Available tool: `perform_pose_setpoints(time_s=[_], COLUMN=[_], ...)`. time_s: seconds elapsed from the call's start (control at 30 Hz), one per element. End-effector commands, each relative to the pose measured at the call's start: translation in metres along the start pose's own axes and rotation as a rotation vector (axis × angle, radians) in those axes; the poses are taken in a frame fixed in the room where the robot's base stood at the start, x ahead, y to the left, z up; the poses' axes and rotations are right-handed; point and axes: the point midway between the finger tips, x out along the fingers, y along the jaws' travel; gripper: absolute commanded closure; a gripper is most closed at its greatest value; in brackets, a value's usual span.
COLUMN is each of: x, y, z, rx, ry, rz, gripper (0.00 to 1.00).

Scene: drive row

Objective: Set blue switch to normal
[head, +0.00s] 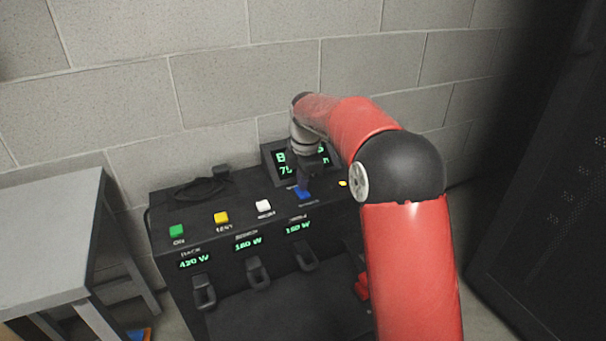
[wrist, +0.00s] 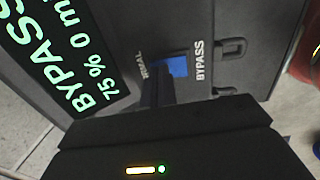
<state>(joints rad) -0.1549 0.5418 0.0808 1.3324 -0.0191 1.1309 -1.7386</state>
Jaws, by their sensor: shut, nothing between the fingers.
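The blue switch (head: 302,194) is on the top of the black unit, at the right of a row of buttons. In the wrist view the blue switch (wrist: 177,67) lies between a partly hidden label ending in "MAL" and the label "BYPASS". My gripper (head: 304,183) is shut and empty, with its tips down at the switch. In the wrist view my gripper's dark fingers (wrist: 153,78) are beside the blue part on the "MAL" side and cover some of it. I cannot tell whether they touch. The display (wrist: 62,50) reads "BYPASS" and "75%".
Green (head: 177,231), yellow (head: 221,217) and white (head: 264,206) buttons are left of the switch. A coiled black cable (head: 200,188) lies behind them. A grey table (head: 50,240) stands at left, a dark cabinet (head: 545,190) at right. A block wall is close behind.

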Motion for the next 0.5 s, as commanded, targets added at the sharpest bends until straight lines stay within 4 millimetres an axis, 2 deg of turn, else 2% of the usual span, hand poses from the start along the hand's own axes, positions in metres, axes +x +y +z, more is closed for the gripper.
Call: perform_pose_setpoints(time_s=[0.5], x=[-0.0019], y=[0.0007], z=[-0.0001], rx=[0.000], ry=[0.001], rz=[-0.042], gripper=[1.00])
